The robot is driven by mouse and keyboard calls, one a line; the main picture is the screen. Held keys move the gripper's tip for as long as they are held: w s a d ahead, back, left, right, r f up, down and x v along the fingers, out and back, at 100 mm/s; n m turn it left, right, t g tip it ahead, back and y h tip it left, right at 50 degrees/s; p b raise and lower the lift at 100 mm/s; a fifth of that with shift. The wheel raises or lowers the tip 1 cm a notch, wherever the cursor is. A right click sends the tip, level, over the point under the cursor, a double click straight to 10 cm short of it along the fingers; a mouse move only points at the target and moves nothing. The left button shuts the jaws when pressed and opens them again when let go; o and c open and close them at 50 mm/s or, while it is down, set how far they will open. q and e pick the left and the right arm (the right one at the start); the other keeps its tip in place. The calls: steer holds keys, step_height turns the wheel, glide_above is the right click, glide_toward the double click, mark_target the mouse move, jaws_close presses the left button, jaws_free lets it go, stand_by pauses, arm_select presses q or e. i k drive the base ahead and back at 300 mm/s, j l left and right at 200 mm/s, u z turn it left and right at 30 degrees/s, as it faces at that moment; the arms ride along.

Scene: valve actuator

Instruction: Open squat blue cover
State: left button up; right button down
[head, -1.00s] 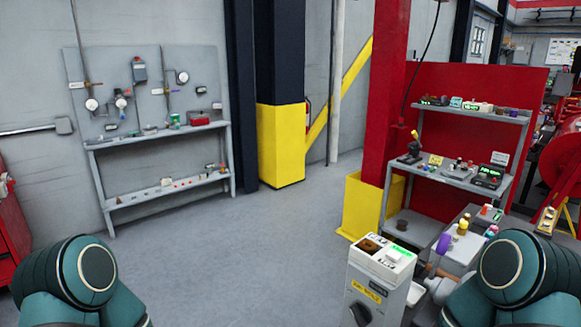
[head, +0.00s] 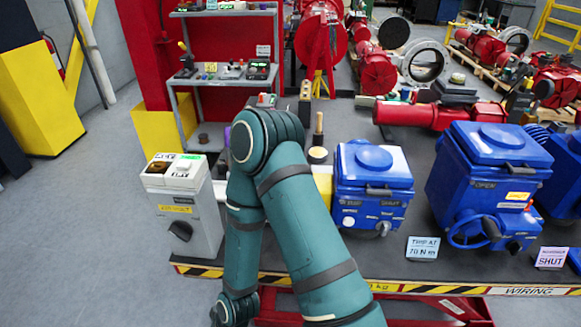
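Several blue housings with lids stand on the dark bench. The smallest and lowest (head: 372,182) is at centre, with a blue lid (head: 374,158) that is down and a dark latch at its front. A larger blue housing (head: 487,180) with a handwheel stands to its right, its lid (head: 495,140) also down. Another blue housing (head: 567,180) is cut by the right edge. I cannot be sure which one is the squat one. My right arm crosses in front of the bench, left of the smallest housing. Neither gripper shows in the head view.
The bench front has a striped edge (head: 420,288), with signs (head: 423,248) before the housings. Red machines (head: 430,113) stand behind. Grey floor (head: 80,235) is clear on the left.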

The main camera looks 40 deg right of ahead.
mark_target(376, 171)
steer(key=z, duration=2.15)
steer(key=i+j+z, duration=0.1)
steer(key=i+j, duration=0.1)
steer(key=i, duration=0.05)
